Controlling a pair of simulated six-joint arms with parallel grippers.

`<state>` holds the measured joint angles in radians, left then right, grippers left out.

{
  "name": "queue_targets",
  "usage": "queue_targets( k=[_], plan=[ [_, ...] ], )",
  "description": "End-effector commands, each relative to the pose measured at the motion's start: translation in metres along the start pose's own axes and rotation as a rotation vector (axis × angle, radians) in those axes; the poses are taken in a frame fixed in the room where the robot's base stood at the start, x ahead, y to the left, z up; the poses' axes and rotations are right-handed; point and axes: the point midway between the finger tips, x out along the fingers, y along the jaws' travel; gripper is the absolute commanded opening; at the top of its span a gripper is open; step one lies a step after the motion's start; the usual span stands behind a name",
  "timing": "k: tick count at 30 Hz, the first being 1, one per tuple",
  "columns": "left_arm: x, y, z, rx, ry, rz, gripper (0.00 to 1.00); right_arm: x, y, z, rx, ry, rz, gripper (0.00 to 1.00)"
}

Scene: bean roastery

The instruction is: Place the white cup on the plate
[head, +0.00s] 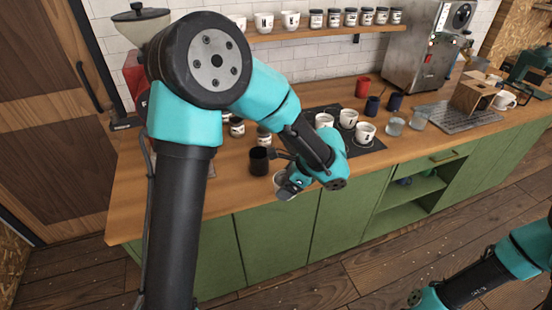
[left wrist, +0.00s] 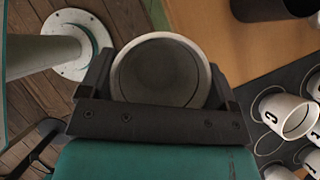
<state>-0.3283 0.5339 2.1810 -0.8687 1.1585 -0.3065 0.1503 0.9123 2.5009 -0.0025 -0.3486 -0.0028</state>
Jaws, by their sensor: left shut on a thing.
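My left gripper (head: 292,187) hangs at the front edge of the wooden counter and is shut on a white cup (head: 280,181), which is mostly hidden behind the gripper. In the left wrist view, the round rim and dark grey inside of the white cup (left wrist: 157,75) show between the two fingers of my left gripper (left wrist: 160,92). I cannot make out a plate in either view. Part of my right arm shows at the lower right of the head view, but its gripper cannot be made out.
A black cup (head: 259,160) stands just behind the held cup. Several white cups (head: 365,132) stand on a black mat (head: 376,145) to the right, with two clear glasses (head: 393,125) beyond.

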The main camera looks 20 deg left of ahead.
Motion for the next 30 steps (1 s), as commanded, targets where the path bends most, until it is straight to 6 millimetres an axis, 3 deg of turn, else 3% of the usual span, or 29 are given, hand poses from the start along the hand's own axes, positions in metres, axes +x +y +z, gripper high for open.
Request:
queue_targets(
  k=[18, 22, 30],
  plan=[
    [0.022, -0.124, 0.011, -0.003, 0.0, 0.0, 0.54, 0.0, 0.0, 0.0, 0.0, 0.0, 0.0, 0.43],
    [0.024, -0.134, 0.013, -0.002, 0.0, 0.0, 0.54, 0.0, 0.0, 0.0, 0.0, 0.0, 0.0, 0.43],
    [0.024, -0.135, 0.013, 0.0, -0.001, 0.0, 0.54, 0.0, 0.0, 0.0, 0.0, 0.0, 0.0, 0.43]
  ],
)
